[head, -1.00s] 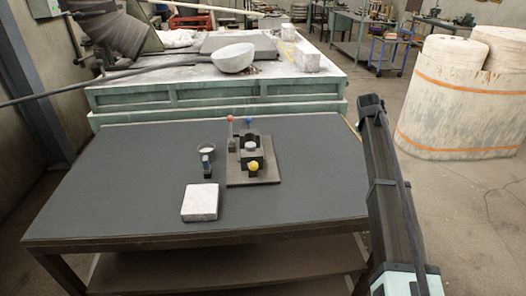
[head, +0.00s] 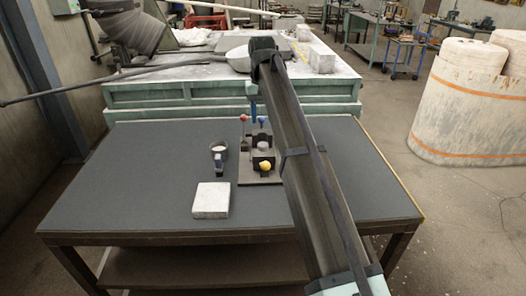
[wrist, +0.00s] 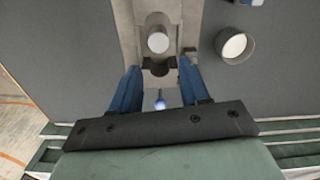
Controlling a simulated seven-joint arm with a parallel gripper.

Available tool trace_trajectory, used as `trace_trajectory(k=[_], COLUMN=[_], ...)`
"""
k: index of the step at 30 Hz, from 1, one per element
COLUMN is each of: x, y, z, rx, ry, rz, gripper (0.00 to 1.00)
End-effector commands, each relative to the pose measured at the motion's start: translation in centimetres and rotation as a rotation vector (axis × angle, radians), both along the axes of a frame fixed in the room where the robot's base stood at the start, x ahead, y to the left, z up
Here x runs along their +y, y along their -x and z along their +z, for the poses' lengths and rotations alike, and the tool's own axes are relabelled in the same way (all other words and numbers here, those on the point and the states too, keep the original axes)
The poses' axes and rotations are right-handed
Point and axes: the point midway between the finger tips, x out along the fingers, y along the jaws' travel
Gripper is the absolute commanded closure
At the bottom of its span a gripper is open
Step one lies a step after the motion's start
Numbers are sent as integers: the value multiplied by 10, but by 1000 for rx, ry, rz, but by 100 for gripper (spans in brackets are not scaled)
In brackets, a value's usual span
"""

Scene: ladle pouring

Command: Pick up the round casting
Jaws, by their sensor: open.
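The round casting (head: 264,147) is a small pale disc in the dark holder of the fixture on the table. In the wrist view the casting (wrist: 158,43) lies in the grey fixture, ahead of the fingertips and roughly in line with the space between them. My gripper (wrist: 157,72) is open and empty, with its two blue fingers spread over the fixture. In the head view one blue finger (head: 254,110) shows behind the fixture, and my arm hides the rest of the gripper. The gap in height between fingertips and casting is hard to tell.
The fixture plate (head: 262,179) carries a red knob (head: 243,118), a blue knob (wrist: 160,104) and a yellow knob (head: 265,166). A dark cup with pale contents (wrist: 235,46) stands beside it. A pale block (head: 211,200) lies nearer the front. The table's left side is clear.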

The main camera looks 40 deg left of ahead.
Motion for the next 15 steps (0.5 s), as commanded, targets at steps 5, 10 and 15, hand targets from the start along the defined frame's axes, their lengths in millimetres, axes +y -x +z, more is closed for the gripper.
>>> trace_trajectory(k=[5, 10, 15], x=[-1, -2, -2], y=[0, 0, -1], z=[-19, -48, -74], rx=[0, 0, -1], ry=[0, 0, 0], rz=[0, 0, 0], gripper=[54, 54, 54])
